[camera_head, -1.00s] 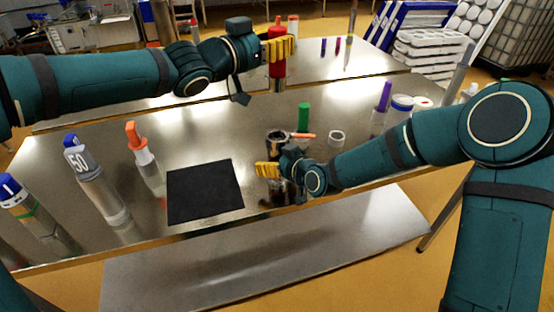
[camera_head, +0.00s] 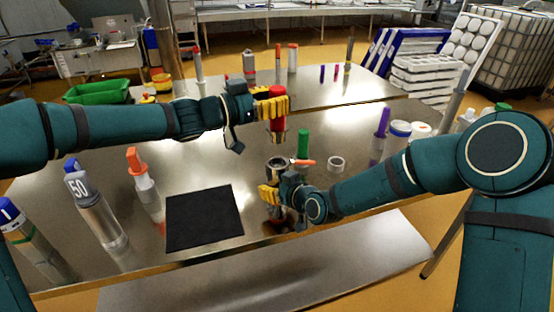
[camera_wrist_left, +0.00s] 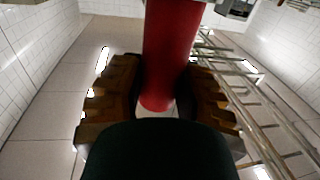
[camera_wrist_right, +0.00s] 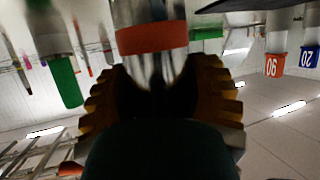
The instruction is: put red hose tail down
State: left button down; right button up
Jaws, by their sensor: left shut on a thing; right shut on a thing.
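The red hose tail (camera_head: 277,124) is a red cylinder with a metal lower end. My left gripper (camera_head: 273,106) is shut on it and holds it upright. In the left wrist view the red hose tail (camera_wrist_left: 172,55) stands between the fingers. Its metal end is above the open top of a metal fitting (camera_head: 278,164), apparently with a small gap. My right gripper (camera_head: 268,195) is shut on that fitting near the table. In the right wrist view the metal fitting (camera_wrist_right: 150,38) has an orange band. Its lower end is partly hidden by my gripper.
A black mat (camera_head: 204,218) lies left of the fitting on the steel table (camera_head: 205,165). Two large labelled cylinders and an orange-topped one (camera_head: 143,180) stand left.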

aim_at(275, 136)
pick_arm(q)
notch_tip(275, 136, down, 9)
jog(key=c, duration=0.7)
grip_release()
jog(key=shift+c, duration=0.2)
jog(key=shift+a, duration=0.1)
jog(key=v, duration=1.2)
pick_arm(e)
jog(key=shift+r, duration=0.1)
jog(key=o, duration=1.4)
